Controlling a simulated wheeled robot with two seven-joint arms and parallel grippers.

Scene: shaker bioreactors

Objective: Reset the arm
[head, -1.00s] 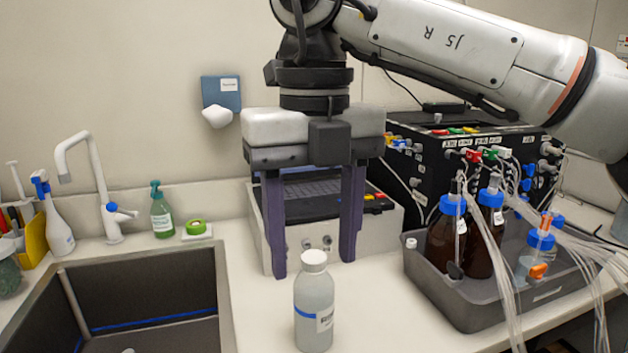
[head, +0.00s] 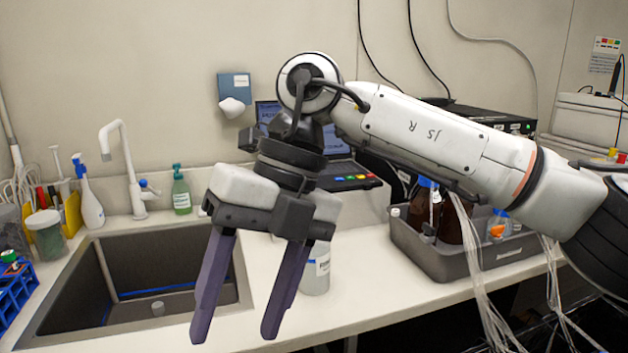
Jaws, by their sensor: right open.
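My right arm comes in from the right. Its gripper (head: 237,335) hangs tilted over the front of the counter, between the sink and the grey tray. Its two purple fingers are apart with nothing between them. A white bottle with a label (head: 317,268) stands upright on the counter just behind and to the right of the fingers, partly hidden by the gripper. My left gripper is not in the picture.
The sink (head: 105,318) with its white tap (head: 128,170) is on the left. A grey tray (head: 470,262) with brown bottles and tubing stands on the right. Counter (head: 375,290) right of the white bottle is clear.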

